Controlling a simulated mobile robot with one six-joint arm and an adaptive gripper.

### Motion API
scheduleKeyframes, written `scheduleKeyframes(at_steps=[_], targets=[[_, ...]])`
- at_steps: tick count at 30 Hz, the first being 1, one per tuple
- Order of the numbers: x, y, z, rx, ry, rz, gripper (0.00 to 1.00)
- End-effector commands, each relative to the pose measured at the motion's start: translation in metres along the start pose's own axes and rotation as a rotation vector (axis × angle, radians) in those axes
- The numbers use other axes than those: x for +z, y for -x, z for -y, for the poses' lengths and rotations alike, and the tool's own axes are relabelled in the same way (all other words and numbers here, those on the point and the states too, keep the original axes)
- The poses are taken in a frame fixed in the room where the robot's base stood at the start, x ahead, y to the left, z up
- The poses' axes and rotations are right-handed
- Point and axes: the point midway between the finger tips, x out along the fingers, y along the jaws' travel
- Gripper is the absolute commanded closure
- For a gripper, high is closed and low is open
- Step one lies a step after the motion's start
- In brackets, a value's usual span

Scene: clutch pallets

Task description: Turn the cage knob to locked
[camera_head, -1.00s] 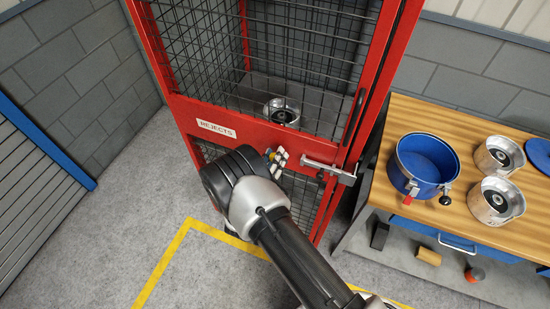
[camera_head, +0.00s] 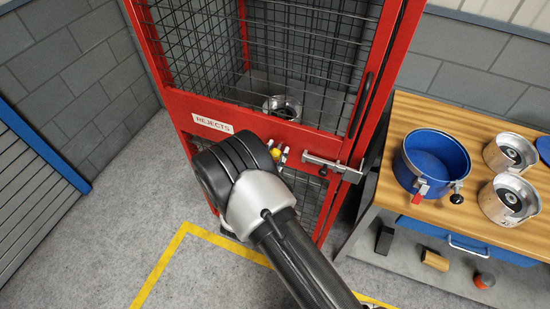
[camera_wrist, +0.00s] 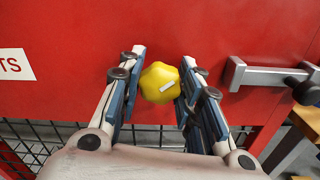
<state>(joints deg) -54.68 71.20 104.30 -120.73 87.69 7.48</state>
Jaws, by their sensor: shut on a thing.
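The yellow lobed cage knob (camera_wrist: 159,82) sits on the red cage door panel (camera_wrist: 70,80). My gripper (camera_wrist: 160,95) is shut on the knob, one finger on each side. In the head view, a bit of yellow knob (camera_head: 274,152) shows by my fingers; my wrist hides part of the door below it. The metal latch bar (camera_head: 330,164) is to the right of the knob and also shows in the wrist view (camera_wrist: 265,77).
A white REJECTS label (camera_head: 212,124) is left of the knob. A metal clutch part (camera_head: 281,107) lies inside the mesh cage. The wooden bench (camera_head: 400,125) at right holds a blue-lined pot (camera_head: 432,160) and metal housings (camera_head: 508,200). Open floor lies at left.

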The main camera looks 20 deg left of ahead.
Motion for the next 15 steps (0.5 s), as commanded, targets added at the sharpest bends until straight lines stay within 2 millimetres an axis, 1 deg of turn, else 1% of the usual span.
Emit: scheduleKeyframes(at_steps=[6, 15], targets=[[-0.0026, -0.0002, 0.0003, 0.001, -0.208, 0.002, 0.91], [-0.0025, -0.0002, 0.0007, 0.001, -0.467, 0.002, 0.91]])
